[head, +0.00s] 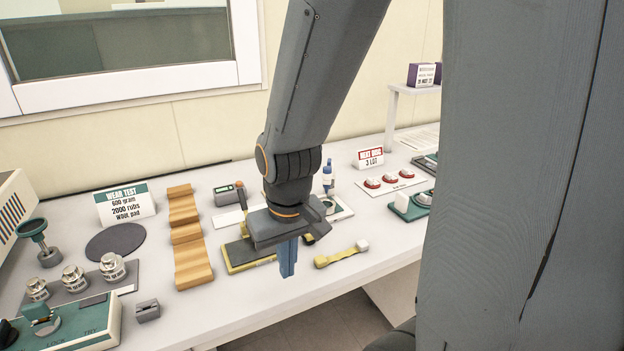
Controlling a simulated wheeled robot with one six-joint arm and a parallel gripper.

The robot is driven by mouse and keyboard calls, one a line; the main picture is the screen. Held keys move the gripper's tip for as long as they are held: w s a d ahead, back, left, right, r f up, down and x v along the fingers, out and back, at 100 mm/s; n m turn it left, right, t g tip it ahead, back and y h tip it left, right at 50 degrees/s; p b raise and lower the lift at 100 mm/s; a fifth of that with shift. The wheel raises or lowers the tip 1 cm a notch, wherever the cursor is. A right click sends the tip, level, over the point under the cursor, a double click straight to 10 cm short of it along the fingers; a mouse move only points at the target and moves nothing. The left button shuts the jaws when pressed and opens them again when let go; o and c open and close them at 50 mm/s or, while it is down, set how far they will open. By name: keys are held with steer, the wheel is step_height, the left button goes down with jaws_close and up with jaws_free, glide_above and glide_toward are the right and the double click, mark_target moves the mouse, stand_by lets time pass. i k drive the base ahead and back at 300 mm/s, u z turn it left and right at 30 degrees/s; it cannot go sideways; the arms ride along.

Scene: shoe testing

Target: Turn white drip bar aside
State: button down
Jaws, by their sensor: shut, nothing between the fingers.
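My gripper (288,258) points down near the front edge of the bench, with its blue-grey fingers together and nothing seen between them. It hangs in front of a yellow-edged tray (240,268) with a dark top, and hides part of it. A small bottle with a blue cap (328,177) stands on a white base (344,213) just behind and right of my gripper. I cannot pick out the white drip bar for sure; my gripper and wrist cover part of this area.
A yellow brush-like tool with a white end (342,254) lies right of my fingers, near the bench edge. A wavy wooden rack (192,262) lies to the left. Red-ringed pieces (390,180) sit on a card at the back right. My arm blocks part of the view.

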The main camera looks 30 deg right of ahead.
mark_target(326, 178)
steer(key=u, duration=0.1)
steer(key=k, duration=0.4)
steer(key=z, duration=0.75)
steer(key=i, duration=0.5)
steer(key=z, duration=1.05)
steer(key=k, duration=0.65)
steer(key=u, duration=0.85)
steer(key=i, duration=1)
